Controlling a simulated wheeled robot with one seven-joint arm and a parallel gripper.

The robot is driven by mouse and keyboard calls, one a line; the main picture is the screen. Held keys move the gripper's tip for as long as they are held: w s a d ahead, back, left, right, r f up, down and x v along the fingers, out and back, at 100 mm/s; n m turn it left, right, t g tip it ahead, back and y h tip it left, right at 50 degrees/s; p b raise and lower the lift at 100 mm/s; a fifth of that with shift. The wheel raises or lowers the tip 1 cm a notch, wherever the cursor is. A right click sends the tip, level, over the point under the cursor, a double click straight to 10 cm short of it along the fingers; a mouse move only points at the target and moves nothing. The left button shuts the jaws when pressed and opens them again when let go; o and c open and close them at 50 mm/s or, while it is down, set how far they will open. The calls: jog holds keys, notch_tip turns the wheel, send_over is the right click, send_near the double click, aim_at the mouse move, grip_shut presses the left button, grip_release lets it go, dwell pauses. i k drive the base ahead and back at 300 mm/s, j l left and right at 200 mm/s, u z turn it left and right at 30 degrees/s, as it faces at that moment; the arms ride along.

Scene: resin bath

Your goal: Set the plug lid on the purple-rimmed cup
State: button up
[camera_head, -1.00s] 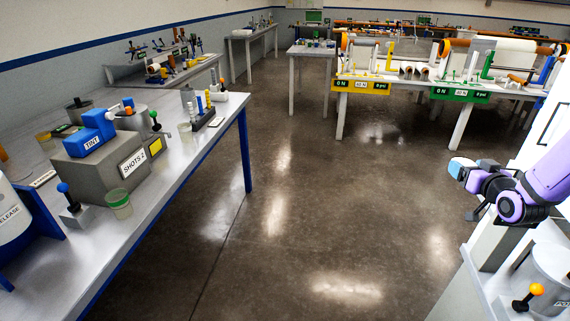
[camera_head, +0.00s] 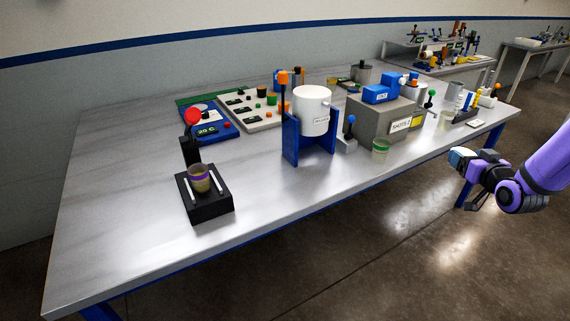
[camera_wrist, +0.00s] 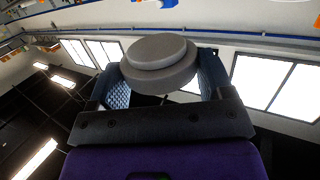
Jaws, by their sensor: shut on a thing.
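The purple-rimmed cup (camera_head: 199,179) stands upright on a black stand (camera_head: 207,207) near the left part of the table. It has a purple band, and its inside looks yellowish. My gripper (camera_head: 468,160) is at the right of the head view, beyond the table's front edge and well apart from the cup. In the wrist view, a grey round stepped plug lid (camera_wrist: 159,62) sits between the two blue-padded fingers. My gripper is shut on it. In the head view the lid is too small to make out clearly.
The table (camera_head: 110,215) has free room left of the black stand. A red-knobbed lever (camera_head: 192,118) rises behind the cup.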

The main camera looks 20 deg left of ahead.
aim_at(198, 170)
jog(key=j+u, duration=0.2)
jog(key=u, duration=1.45)
jog(key=i+j+u, duration=0.3)
jog(key=i+j, duration=0.4)
